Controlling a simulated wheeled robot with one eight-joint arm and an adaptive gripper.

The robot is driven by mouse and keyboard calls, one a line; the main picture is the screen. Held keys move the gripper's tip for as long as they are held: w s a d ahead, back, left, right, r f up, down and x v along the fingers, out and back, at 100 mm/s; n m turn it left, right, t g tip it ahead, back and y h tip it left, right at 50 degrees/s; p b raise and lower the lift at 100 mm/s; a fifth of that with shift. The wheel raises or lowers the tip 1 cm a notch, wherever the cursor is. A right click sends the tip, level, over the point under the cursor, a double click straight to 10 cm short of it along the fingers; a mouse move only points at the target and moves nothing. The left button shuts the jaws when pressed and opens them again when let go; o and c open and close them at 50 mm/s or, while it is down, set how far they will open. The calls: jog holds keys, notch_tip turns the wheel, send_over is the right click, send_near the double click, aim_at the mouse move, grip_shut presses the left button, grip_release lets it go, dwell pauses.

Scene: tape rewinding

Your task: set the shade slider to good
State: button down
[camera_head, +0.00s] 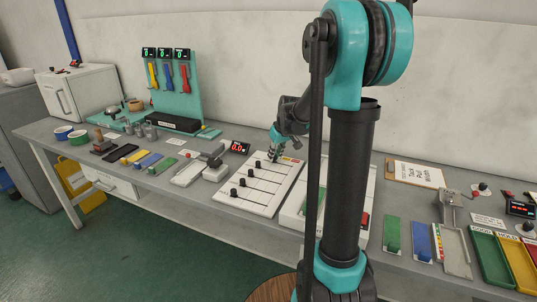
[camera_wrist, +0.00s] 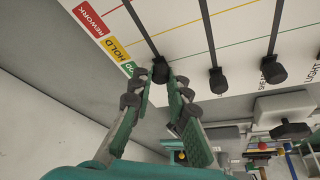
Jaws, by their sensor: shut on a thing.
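The white slider panel (camera_head: 257,188) lies on the bench with several black knobs in parallel slots. In the wrist view, its edge has a red REWORK label (camera_wrist: 90,20), a yellow HOLD label (camera_wrist: 113,48) and a green label (camera_wrist: 130,69), partly hidden by a finger. My gripper (camera_wrist: 159,79) is shut on the black slider knob (camera_wrist: 160,70) nearest these labels. That knob sits about level with the green label and green line. The slider's own name is not readable. In the head view my gripper (camera_head: 274,154) is at the panel's far end.
Other knobs (camera_wrist: 217,80) stand beside the held one. Coloured trays (camera_head: 491,258) are far right.

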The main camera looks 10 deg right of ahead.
jog(key=c, duration=1.4)
grip_release()
jog(key=shift+c, duration=0.2)
jog(key=v, duration=1.2)
jog(key=shift+s, duration=0.1)
